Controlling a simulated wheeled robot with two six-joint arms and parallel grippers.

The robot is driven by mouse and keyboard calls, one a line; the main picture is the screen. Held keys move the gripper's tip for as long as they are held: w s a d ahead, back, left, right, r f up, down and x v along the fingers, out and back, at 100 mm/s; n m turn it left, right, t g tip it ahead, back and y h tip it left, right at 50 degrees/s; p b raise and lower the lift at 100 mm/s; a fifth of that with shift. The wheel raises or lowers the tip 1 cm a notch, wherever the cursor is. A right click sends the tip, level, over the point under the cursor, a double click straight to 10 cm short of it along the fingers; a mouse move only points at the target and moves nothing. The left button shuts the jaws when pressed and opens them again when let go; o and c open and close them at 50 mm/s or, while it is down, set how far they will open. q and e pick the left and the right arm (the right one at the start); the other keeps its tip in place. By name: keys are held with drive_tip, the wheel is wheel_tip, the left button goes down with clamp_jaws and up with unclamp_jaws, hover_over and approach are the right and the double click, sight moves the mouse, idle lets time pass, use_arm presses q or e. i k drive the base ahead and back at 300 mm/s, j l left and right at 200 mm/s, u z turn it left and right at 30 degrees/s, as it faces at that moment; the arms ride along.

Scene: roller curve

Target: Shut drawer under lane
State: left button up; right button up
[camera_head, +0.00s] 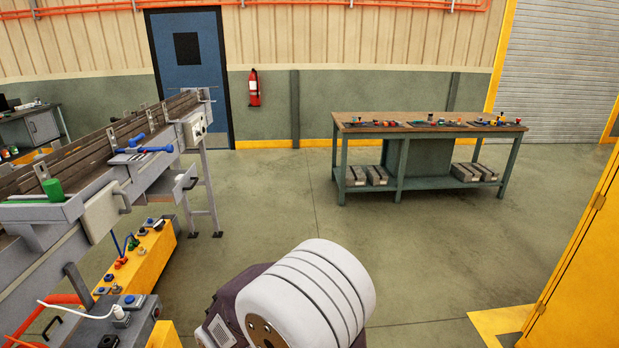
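The lane (90,150) is a raised grey conveyor with dark slats, running along the left side. Below its near side is a long yellow box-like unit (150,262) with red, blue and black knobs or fittings on top. Nearer, a grey box (85,330) with a yellow end sits at the lower left, holding a white cable and small dark and blue parts. I cannot tell which of these, if any, is the drawer, or whether a drawer is open. Neither of my grippers is in view.
A large white ribbed cylinder (310,290) on a dark body fills the bottom middle; I cannot tell whether it is mine. A workbench (425,125) stands at the back right. A yellow cabinet (585,265) is at right. The middle floor is clear.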

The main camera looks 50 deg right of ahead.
sight(164, 188)
drive_tip(key=z, duration=0.85)
